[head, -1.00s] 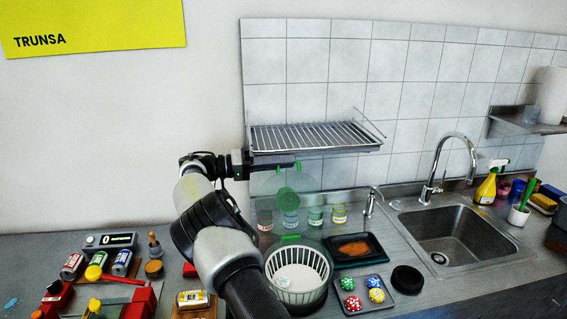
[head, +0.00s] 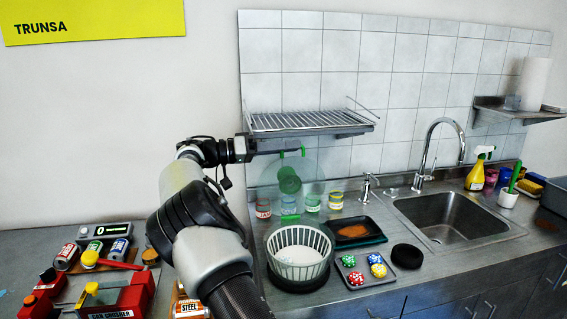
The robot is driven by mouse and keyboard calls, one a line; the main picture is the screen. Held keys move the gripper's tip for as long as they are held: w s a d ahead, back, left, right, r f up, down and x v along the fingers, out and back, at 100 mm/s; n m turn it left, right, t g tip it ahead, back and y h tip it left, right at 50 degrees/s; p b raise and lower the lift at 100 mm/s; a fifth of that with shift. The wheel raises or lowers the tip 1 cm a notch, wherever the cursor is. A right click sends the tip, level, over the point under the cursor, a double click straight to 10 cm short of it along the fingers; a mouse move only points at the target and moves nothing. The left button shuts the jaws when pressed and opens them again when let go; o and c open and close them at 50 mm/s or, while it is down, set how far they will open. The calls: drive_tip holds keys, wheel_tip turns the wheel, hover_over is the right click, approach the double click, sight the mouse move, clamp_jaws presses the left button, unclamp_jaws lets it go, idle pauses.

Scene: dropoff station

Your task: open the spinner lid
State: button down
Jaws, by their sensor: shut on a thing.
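The spinner is a white slotted basket (head: 299,257) in a dark round base, on the counter below my arm's end. Its open top faces up and the inside looks empty. The clear lid (head: 268,195), with a green knob (head: 289,180) and green edge tabs, stands on edge above the basket's back rim. I cannot tell whether its lower tab touches the rim. My gripper (head: 302,150) is shut on the lid's upper edge, at the upper green tab. The jaws themselves are small and hard to see.
A wire rack (head: 310,120) on the wall sits just above my gripper. Several jars (head: 313,203) stand behind the spinner. A red can crusher (head: 125,298) is at left.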

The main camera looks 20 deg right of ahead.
drive_tip(key=s+b, duration=0.1)
drive_tip(key=s+m+b, duration=0.1)
drive_tip(key=shift+a+f+b, duration=0.15)
drive_tip(key=shift+b, duration=0.15)
drive_tip(key=shift+w, duration=0.1)
drive_tip(key=c, duration=1.9)
unclamp_jaws()
drive_tip(key=shift+o, duration=0.2)
drive_tip(key=w+a+p, duration=0.2)
drive_tip(key=a+p, duration=0.9)
drive_tip(key=a, duration=0.6)
drive_tip(key=shift+w+p, duration=0.3)
drive_tip(key=shift+w, duration=0.1)
drive_tip(key=shift+a+f, duration=0.1)
